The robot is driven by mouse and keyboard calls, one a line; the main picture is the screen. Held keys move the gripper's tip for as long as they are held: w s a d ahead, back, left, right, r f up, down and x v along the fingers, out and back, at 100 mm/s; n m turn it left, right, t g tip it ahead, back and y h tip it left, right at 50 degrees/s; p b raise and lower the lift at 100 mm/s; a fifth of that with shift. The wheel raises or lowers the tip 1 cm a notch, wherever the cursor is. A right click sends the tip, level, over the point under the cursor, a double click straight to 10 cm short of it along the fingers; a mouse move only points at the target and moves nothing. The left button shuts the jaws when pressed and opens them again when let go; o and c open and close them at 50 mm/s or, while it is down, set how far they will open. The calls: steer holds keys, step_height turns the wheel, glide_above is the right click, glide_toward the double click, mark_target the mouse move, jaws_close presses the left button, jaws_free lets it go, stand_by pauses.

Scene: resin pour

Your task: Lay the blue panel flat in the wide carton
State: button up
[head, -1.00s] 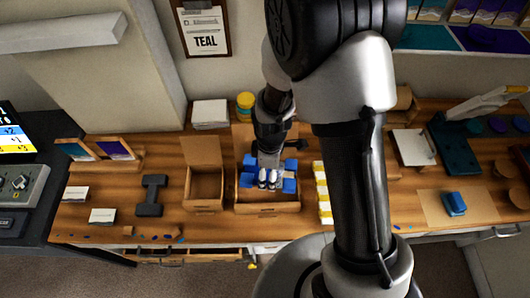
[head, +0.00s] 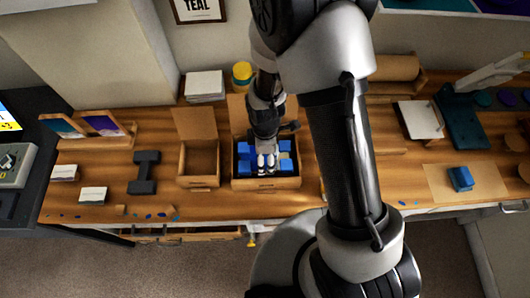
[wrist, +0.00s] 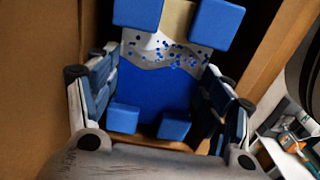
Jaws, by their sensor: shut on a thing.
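The blue panel (wrist: 155,92) shows a pale wavy band and blue dots in the wrist view. Blue blocks sit at its corners, one at the upper right (wrist: 216,24); in the head view they show inside the wide carton (head: 266,184). My gripper (head: 266,166) reaches down into this carton, its fingers on either side of the panel, shut on it. The panel looks roughly level between the carton walls. My gripper hides its middle in the head view. I cannot tell whether its underside touches the carton floor.
A narrower open carton (head: 199,182) stands just left of the wide one. Behind are white stacked sheets (head: 204,85) and a yellow-lidded jar (head: 242,74). A blue block (head: 460,179) rests on brown paper (head: 488,186) at right.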

steer(key=shift+f, duration=0.4)
steer(key=o, duration=1.1)
steer(key=shift+r, duration=0.15)
step_height(320, 180, up, 8)
steer(key=p, duration=0.5)
steer(key=shift+p, duration=0.4)
